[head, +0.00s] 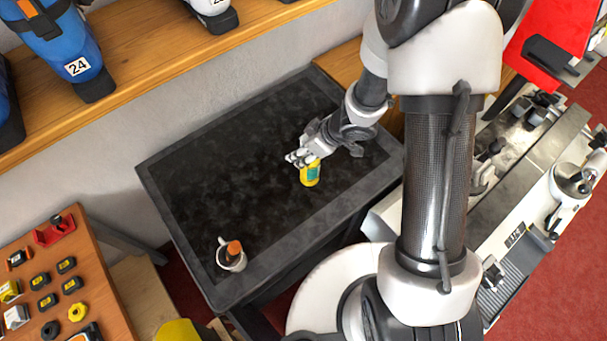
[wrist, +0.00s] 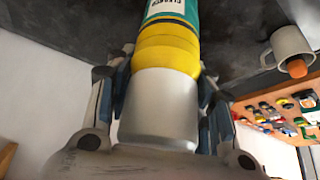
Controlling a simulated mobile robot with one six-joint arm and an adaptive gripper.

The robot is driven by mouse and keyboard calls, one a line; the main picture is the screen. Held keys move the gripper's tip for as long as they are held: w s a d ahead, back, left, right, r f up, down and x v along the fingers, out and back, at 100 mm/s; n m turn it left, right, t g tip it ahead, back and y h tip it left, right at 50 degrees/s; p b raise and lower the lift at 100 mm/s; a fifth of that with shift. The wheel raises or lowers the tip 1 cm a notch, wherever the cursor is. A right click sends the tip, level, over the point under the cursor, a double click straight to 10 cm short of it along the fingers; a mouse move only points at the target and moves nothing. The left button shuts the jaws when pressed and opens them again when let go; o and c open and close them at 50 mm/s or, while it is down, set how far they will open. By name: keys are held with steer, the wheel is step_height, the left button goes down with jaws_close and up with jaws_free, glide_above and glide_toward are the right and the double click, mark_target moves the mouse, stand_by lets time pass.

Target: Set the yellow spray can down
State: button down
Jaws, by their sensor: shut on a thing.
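My gripper (head: 304,157) is over the dark bench top (head: 225,150) and shut on the yellow spray can (head: 310,175). The fingers (wrist: 160,112) stand on both sides of that silver end. The can's lower end is out of the wrist view. In the head view the can is close to upright, below the fingers. I cannot tell whether its base touches the bench top.
A white mug (head: 232,261) with an orange-ended thing in it stands near the bench's front-left corner. It also shows in the wrist view (wrist: 290,45). Bench top around the can is clear. A wooden table (head: 100,270) with several small items is at left, a wooden shelf (head: 150,65) behind.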

mark_target(304, 169)
step_height(304, 169, down, 10)
steer(key=b, duration=0.4)
steer(key=shift+f, duration=0.1)
steer(key=shift+f, duration=0.15)
steer(key=c, duration=0.8)
jaws_free()
steer(key=shift+o, duration=0.2)
